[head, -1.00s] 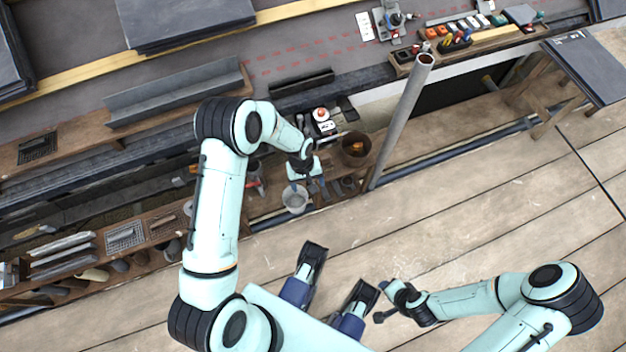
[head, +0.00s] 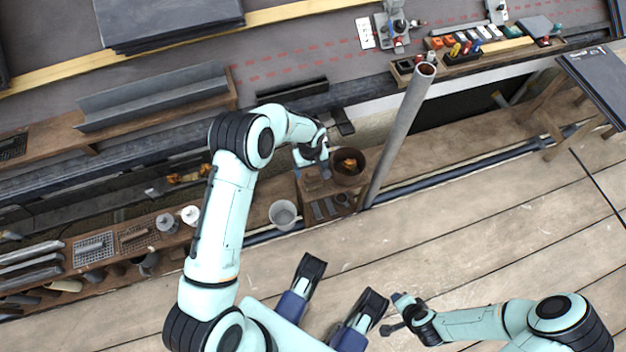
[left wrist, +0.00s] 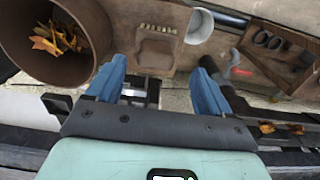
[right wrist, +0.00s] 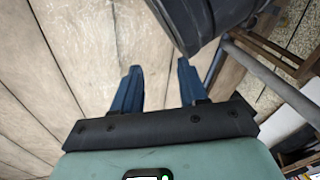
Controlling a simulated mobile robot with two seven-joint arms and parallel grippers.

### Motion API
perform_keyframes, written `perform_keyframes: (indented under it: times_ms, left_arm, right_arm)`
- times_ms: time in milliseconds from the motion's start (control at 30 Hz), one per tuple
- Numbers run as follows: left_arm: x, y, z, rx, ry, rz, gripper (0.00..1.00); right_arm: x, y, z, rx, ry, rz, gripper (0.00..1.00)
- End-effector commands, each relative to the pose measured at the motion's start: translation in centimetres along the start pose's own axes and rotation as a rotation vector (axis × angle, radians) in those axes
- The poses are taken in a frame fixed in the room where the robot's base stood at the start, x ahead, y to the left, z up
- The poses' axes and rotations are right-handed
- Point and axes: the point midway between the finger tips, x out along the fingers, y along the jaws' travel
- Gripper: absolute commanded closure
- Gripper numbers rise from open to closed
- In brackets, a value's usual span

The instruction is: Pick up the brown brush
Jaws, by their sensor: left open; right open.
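The brown brush (left wrist: 157,45) is a squat brown block with a row of pale bristle tufts along one edge in the left wrist view. It lies on a wooden shelf, between and just beyond my left fingertips. In the head view the brush (head: 313,180) shows partly, beside the brown bucket. My left gripper (left wrist: 156,68) is open and empty, with one finger toward each side of the brush; I cannot tell whether they touch it. My right gripper (right wrist: 160,68) is open and empty above the plank floor.
A brown bucket (left wrist: 50,70) with orange leaves stands close to the left finger. A pale bucket (head: 283,214) is left of the brush in the head view. A grey pole (head: 402,130) rises to the right. A crate with dark tools (left wrist: 275,50) shows in the left wrist view.

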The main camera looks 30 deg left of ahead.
Motion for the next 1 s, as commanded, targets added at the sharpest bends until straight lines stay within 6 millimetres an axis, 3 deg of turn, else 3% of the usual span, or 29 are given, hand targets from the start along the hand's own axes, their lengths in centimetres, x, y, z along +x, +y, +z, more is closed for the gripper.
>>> perform_keyframes:
  times_ms: [300, 533, 567, 700, 733, 1000]
  left_arm:
    - [4.6, 0.6, 0.1, 0.001, -0.001, 0.000, 0.19]
    - [4.7, 0.6, 0.1, 0.001, 0.000, 0.001, 0.19]
    - [4.7, 0.6, 0.1, 0.001, 0.000, 0.001, 0.26]
    - [4.6, 0.6, 0.1, 0.001, 0.000, 0.000, 0.71]
    - [4.6, 0.6, 0.1, 0.001, 0.000, 0.000, 0.76]
    - [4.6, 0.6, 0.1, 0.001, 0.000, 0.001, 0.77]
  right_arm:
    - [2.0, 2.4, 2.9, 0.025, -0.092, 0.042, 0.57]
    - [1.9, 2.5, 3.1, 0.026, -0.098, 0.045, 0.57]
    - [1.9, 2.5, 3.1, 0.026, -0.098, 0.045, 0.57]
    - [1.9, 2.4, 3.1, 0.026, -0.097, 0.044, 0.57]
    - [1.9, 2.4, 3.1, 0.026, -0.097, 0.044, 0.57]
    - [1.9, 2.4, 3.0, 0.025, -0.096, 0.043, 0.57]
